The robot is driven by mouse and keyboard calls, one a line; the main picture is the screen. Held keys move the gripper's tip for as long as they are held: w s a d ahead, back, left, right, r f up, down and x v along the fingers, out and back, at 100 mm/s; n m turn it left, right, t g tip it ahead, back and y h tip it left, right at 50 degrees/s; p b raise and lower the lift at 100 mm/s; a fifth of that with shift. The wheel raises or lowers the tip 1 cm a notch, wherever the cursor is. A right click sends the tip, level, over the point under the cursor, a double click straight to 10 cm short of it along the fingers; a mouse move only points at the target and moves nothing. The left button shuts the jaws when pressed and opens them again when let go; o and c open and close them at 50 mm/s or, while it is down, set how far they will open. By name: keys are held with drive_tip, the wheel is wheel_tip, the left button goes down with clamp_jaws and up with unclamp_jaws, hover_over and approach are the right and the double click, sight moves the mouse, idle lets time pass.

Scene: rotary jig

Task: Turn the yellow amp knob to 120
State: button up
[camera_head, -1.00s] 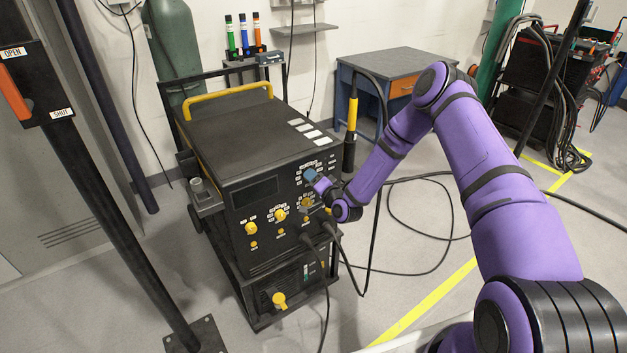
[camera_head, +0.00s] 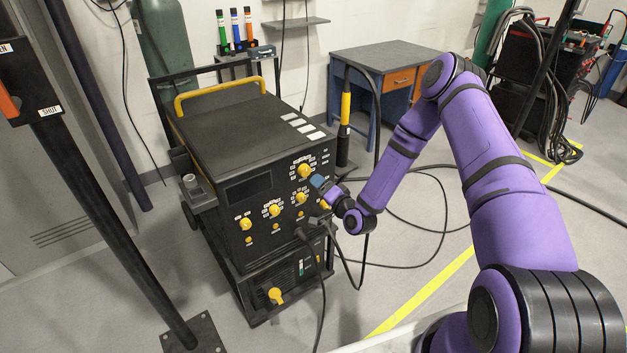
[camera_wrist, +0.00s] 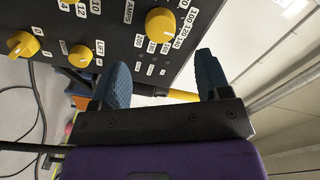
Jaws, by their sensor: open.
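The yellow amp knob (camera_head: 305,170) is at the upper right of the black machine's front panel (camera_head: 262,222). In the wrist view the amp knob (camera_wrist: 162,25) shows whole, with the AMPS label and a ring of white number tags around it. I cannot tell exactly which number its pointer meets. My gripper (camera_head: 319,183) is just in front of the panel, below and right of this knob. In the wrist view my gripper's (camera_wrist: 162,62) blue fingers are spread wide with nothing between them. The knob lies beyond the fingertips, apart from them.
Smaller yellow knobs, including the LIFT knob (camera_wrist: 80,53), are on the same panel. Black cables (camera_head: 345,262) hang from the machine's front onto the floor. A dark post (camera_head: 115,215) stands at left. A blue workbench (camera_head: 385,75) is behind.

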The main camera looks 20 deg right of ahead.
drive_tip(key=shift+v, duration=1.35)
drive_tip(key=shift+w, duration=0.1)
wheel_tip(320, 180, up, 14)
drive_tip(key=w+d+n+g, duration=0.1)
drive_tip(key=w+n+g, duration=0.1)
drive_tip(key=n+g, duration=0.4)
drive_tip(key=s+d+r+n+g+h, duration=0.1)
drive_tip(key=s+r+h, duration=0.25)
drive_tip(key=r, duration=0.55)
drive_tip(key=s+d+r+n+g+h, duration=0.1)
drive_tip(key=s+d+r+h, duration=0.1)
drive_tip(key=s+r, duration=0.45)
drive_tip(key=s+r+g, duration=0.1)
drive_tip(key=s+r, duration=0.4)
drive_tip(key=s, duration=0.5)
drive_tip(key=s+r+g, duration=0.1)
drive_tip(key=s+r, duration=0.4)
drive_tip(key=s, duration=0.5)
drive_tip(key=s+r+g, duration=0.2)
drive_tip(key=s+r, duration=0.3)
drive_tip(key=s, duration=0.5)
drive_tip(key=shift+n, duration=0.3)
